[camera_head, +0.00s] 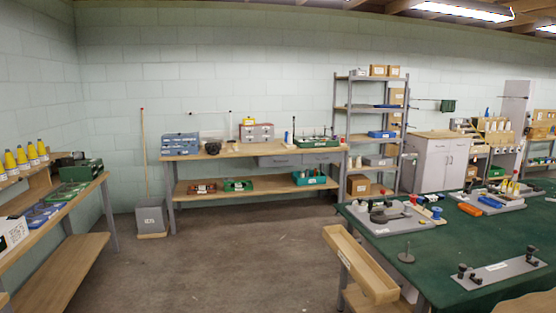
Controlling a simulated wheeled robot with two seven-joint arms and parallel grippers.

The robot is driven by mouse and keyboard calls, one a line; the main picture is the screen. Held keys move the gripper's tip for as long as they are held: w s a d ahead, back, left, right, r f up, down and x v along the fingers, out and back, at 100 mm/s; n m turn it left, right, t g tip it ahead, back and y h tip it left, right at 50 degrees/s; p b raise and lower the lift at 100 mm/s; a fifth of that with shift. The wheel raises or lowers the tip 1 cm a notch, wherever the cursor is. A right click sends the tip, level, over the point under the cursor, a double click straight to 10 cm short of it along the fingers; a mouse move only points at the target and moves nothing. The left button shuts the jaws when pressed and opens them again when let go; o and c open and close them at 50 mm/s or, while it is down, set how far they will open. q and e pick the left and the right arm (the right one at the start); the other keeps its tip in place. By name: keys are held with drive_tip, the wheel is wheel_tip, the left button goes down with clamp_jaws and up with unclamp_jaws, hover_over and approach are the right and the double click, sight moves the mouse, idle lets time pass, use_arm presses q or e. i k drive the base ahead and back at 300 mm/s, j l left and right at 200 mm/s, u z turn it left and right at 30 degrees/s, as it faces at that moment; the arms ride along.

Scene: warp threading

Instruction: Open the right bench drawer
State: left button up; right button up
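A wooden workbench (235,151) stands against the back wall. Two grey drawer fronts hang side by side under the right part of its top: the left drawer (279,161) and the right drawer (322,158). Both fronts look flush with the bench, so both appear shut. Their handles are too small to make out clearly. Neither of my grippers shows in the head view.
A green-topped table (440,250) fills the lower right, with a long wooden trough (361,265) along its left side. A wooden shelf bench (70,262) stands at the left. A grey bin (151,217) is by the back wall. The floor (250,260) between is clear.

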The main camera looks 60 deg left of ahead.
sight(315, 153)
drive_tip(key=u, duration=1.7)
drive_tip(key=i+j+u, duration=0.4)
drive_tip(key=i, duration=0.5)
drive_tip(key=i+u, duration=0.4)
drive_tip(key=i, duration=0.55)
drive_tip(key=i+z, duration=0.1)
drive_tip(key=i, duration=0.55)
drive_tip(key=i+z, duration=0.15)
drive_tip(key=i, duration=0.45)
drive_tip(key=i+j+z, duration=0.1)
drive_tip(key=i, duration=0.5)
drive_tip(key=i+z, duration=0.2)
drive_tip(key=i, duration=0.3)
drive_tip(key=i+z, duration=0.25)
drive_tip(key=i, duration=0.3)
drive_tip(key=i+z, duration=0.2)
drive_tip(key=i, duration=0.3)
drive_tip(key=i+j+z, duration=0.25)
drive_tip(key=i, duration=0.25)
drive_tip(key=i+l+z, duration=0.1)
drive_tip(key=i+z, duration=0.35)
drive_tip(key=i, duration=0.95)
